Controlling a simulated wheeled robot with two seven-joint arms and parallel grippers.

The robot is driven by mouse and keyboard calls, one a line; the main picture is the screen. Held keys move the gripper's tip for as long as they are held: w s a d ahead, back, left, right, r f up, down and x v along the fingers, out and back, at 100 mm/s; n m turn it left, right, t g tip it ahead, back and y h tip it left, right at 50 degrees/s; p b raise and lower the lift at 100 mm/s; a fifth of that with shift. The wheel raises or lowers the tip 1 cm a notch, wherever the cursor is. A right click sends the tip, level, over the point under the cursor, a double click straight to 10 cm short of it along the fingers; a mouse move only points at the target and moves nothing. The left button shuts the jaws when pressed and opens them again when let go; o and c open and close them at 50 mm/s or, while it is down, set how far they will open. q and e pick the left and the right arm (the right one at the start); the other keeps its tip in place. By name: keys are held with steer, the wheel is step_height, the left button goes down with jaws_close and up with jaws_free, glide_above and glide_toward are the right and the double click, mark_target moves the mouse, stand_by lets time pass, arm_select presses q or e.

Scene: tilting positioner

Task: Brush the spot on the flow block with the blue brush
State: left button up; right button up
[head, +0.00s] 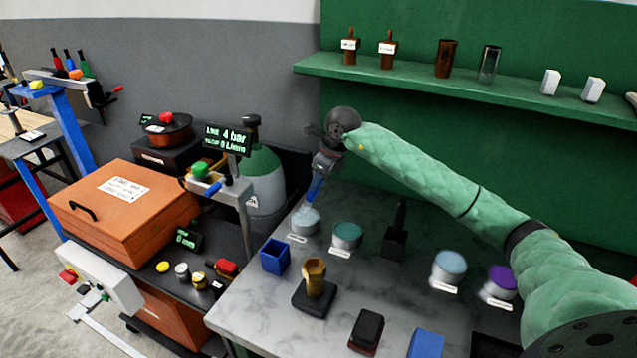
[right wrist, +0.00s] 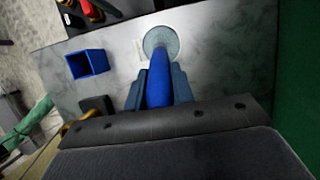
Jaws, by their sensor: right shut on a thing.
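My right gripper (head: 325,165) is shut on the blue brush (head: 315,190) and holds it pointing down, slightly tilted. The brush's lower end is at a pale grey-blue pot (head: 306,222) at the back left of the marble table; I cannot tell whether it touches the contents. In the right wrist view the blue brush (right wrist: 160,84) sits between both fingers, with the round pot (right wrist: 161,41) beyond it. A brass hexagonal piece (head: 314,270) stands on a black base (head: 314,298) nearer the front. I cannot tell which thing is the flow block, and no spot is clear. My left gripper is out of view.
A teal pot (head: 347,235), a black holder (head: 395,240), a light-blue pot (head: 450,265) and a purple pot (head: 502,280) stand on the table. A blue open box (head: 275,257) is at its left edge. A gas cylinder (head: 262,190) and a display (head: 227,138) stand behind left.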

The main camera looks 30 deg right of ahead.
steer(key=shift+r+p, duration=0.55)
steer(key=shift+r, duration=2.35)
